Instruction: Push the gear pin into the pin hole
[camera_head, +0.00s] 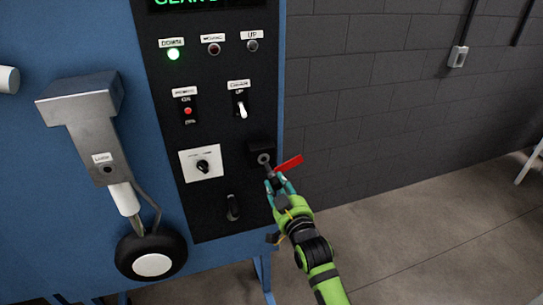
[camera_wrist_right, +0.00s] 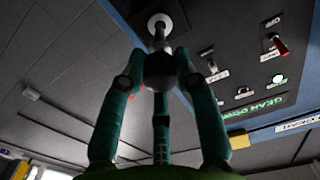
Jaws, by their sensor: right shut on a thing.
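The gear pin (camera_head: 269,171) is a short grey metal pin with a red tag (camera_head: 289,165) beside it. Its tip is at the pin hole (camera_head: 263,158), a light ring on a black block. In the right wrist view the pin (camera_wrist_right: 159,43) runs from my fingers to the round hole fitting (camera_wrist_right: 160,21) and lines up with it. I cannot tell how deep the tip sits. My right gripper (camera_head: 277,183) is shut on the pin's outer end; its teal fingers (camera_wrist_right: 158,75) close around a dark round knob. My left gripper is not in view.
The black control panel (camera_head: 218,125) carries lamps, switches and a white-plated knob (camera_head: 202,166). A lit green DOWN lamp (camera_head: 173,54) is at its upper left. A grey landing gear leg with a wheel (camera_head: 150,258) stands left of the panel. Open floor lies to the right.

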